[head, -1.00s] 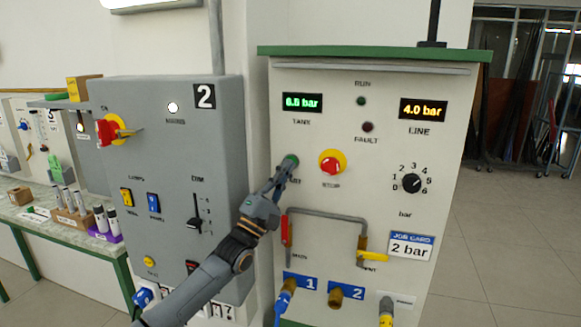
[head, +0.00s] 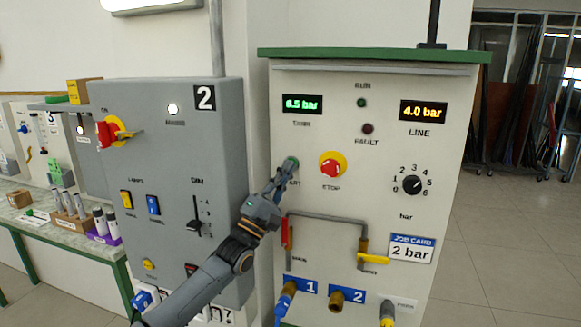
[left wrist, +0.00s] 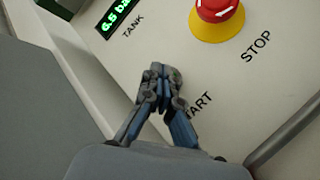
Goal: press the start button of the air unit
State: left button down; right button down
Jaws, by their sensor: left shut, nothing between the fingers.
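The air unit (head: 400,140) is a pale cabinet with a green top. Its green start button (head: 291,162) shows just above my left fingertips in the head view; my gripper covers part of the label below it. My left gripper (head: 287,172) is shut and empty, its tips at or very near the button; I cannot tell if they touch. In the left wrist view the shut fingertips (left wrist: 160,72) hide the button and the start of its label. The RUN lamp (head: 361,103) looks dark green and the FAULT lamp (head: 368,128) dark red. My right gripper is not in view.
A red stop button (head: 331,165) on a yellow base is right of the start button. Below are a grey pipe (head: 325,216), a red-handled valve (head: 287,232) and a yellow-handled valve (head: 372,258). A grey panel (head: 170,180) marked 2 stands close on the left.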

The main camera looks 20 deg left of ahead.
pick_arm(q)
jog(key=shift+w, duration=0.15)
dwell(0.6)
jog(key=shift+s+p, duration=0.35)
jog(key=shift+s, duration=0.5)
jog(key=s+p, duration=0.3)
jog(key=s, duration=0.2)
jog(key=shift+a, duration=0.1)
